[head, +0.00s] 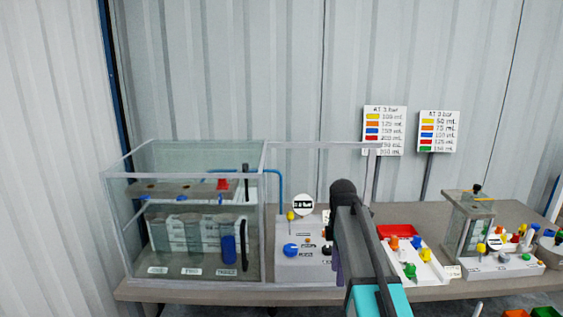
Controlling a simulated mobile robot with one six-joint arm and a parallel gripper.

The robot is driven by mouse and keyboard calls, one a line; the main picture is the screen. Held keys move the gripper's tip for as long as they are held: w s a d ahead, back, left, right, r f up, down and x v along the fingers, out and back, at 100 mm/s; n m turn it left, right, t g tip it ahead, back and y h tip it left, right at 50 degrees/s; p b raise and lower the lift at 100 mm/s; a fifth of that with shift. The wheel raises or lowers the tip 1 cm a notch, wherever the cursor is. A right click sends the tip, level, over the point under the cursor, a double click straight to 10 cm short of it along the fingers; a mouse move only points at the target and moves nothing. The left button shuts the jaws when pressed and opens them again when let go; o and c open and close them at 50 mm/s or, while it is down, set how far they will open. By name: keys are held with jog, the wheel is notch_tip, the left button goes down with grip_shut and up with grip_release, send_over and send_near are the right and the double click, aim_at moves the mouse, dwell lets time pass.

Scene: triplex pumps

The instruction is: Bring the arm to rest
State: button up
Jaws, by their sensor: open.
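My arm rises from the bottom edge, right of the middle, with a teal section low down and a dark rounded joint at its top. It stands in front of the bench. My gripper cannot be made out; the arm's upper part hides what lies behind it. The arm covers part of the grey control unit (300,271), which has a round gauge (303,205) and a blue knob (291,250).
A clear-walled tank (120,220) with a blue cylinder (229,250) stands at the left of the bench (190,293). A red tray (397,231), a white tray with coloured parts (425,272) and a smaller clear-walled unit (466,225) stand right. Two colour charts (385,130) (438,131) stand behind.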

jog(key=s+f+m+g, duration=0.1)
jog(key=s+f, duration=0.5)
jog(key=f, duration=0.4)
jog(key=s+f+g+b, duration=0.15)
jog(key=s+f, duration=0.35)
jog(key=f, duration=0.6)
jog(key=s+f+m+g+p, duration=0.1)
jog(key=s+f+g, duration=0.1)
jog(key=s+f, duration=0.6)
jog(key=s+f+m+b, duration=0.1)
jog(key=s+f+m, duration=1.5)
jog(key=s+f, duration=0.5)
jog(key=shift+s+f, duration=0.4)
jog(key=shift+f, duration=0.15)
jog(key=shift+a+t, duration=0.1)
jog(key=shift+t, duration=0.15)
dwell(1.4)
